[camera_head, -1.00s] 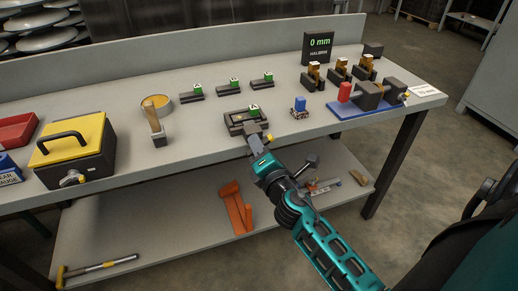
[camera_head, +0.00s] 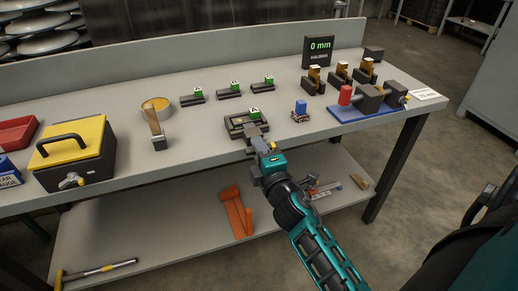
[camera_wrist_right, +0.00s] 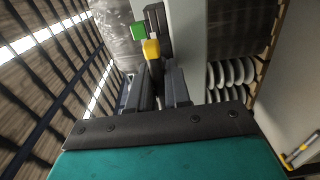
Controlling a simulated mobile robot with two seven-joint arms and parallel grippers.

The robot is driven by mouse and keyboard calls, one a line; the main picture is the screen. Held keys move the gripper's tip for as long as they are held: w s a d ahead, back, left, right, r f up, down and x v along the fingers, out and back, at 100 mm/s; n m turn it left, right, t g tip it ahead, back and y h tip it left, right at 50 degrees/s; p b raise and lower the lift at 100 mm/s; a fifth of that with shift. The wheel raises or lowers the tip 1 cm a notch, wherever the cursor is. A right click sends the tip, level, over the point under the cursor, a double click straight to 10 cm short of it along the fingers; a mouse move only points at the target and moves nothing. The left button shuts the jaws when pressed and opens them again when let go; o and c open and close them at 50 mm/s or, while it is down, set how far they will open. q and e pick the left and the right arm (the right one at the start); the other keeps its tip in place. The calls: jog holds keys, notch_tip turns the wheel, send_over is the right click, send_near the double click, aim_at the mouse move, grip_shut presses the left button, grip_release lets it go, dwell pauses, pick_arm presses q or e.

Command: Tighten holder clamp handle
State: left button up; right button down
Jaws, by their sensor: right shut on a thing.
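In the right wrist view, the yellow end (camera_wrist_right: 151,49) stands just beyond the fingertips (camera_wrist_right: 160,75), with a dark shaft running between the fingers. The fingers hide part of the handle. My left gripper is not in view.
Several similar holders stand behind, two with green tags (camera_head: 229,91). A blue fixture (camera_head: 350,111) is at the right, with a "0 mm" display (camera_head: 318,46) behind.

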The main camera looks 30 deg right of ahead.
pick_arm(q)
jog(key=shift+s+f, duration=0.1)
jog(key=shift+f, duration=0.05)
pick_arm(e)
jog(key=c, duration=1.2)
grip_release()
jog(key=shift+o, duration=0.2)
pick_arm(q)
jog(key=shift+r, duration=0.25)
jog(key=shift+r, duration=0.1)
pick_arm(e)
jog(key=shift+s, duration=0.15)
